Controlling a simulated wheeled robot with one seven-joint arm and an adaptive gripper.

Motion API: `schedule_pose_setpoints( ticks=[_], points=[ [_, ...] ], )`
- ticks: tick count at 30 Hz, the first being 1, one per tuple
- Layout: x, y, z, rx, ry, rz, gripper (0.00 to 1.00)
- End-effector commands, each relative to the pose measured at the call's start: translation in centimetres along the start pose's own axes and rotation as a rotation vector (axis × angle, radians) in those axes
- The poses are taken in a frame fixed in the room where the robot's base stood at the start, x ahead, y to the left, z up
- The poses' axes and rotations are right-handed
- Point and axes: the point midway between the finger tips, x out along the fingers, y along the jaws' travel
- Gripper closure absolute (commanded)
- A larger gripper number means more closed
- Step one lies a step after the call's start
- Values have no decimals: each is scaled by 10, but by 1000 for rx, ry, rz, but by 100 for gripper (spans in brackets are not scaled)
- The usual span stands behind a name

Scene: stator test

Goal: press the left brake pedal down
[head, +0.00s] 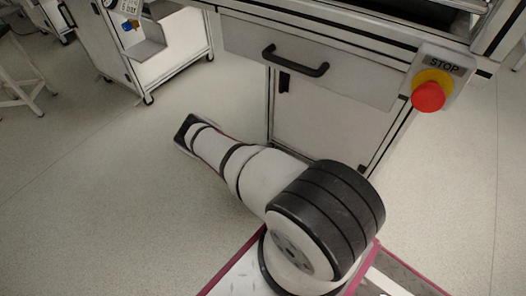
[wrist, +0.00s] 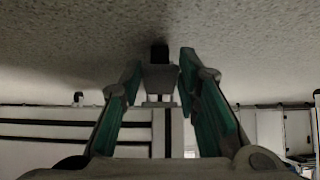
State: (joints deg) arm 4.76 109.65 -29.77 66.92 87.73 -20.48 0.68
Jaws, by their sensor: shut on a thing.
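In the wrist view, my gripper (wrist: 160,68) has its two green-padded fingers on either side of a grey and black caster part (wrist: 158,78), with a dark wheel-like piece at its top. The fingertips are at its sides, and the gripper is shut on it. I cannot make out a separate brake pedal or tell whether it is up or down. In the head view, my arm reaches down toward the floor beside the white cabinet (head: 325,125). The gripper cannot be made out there, and no pedal shows.
The cabinet has a drawer with a black handle (head: 295,61) and a red stop button (head: 428,97) at its upper right. A white cart (head: 172,50) on casters stands at the upper left. A stool (head: 22,85) is at the far left. The floor (head: 90,205) to the left is clear.

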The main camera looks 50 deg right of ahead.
Motion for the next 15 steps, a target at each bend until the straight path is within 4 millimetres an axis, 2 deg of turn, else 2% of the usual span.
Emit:
schedule_pose_setpoints(
  ticks=[11, 12, 14, 15],
  points=[
    [0, -1, 0, 1, 15, 0, 98],
    [0, -1, 0, 1, 15, 0, 61],
    [0, -1, 0, 0, 14, 0, 50],
    [0, -1, 0, 0, 14, 0, 50]
  ],
)
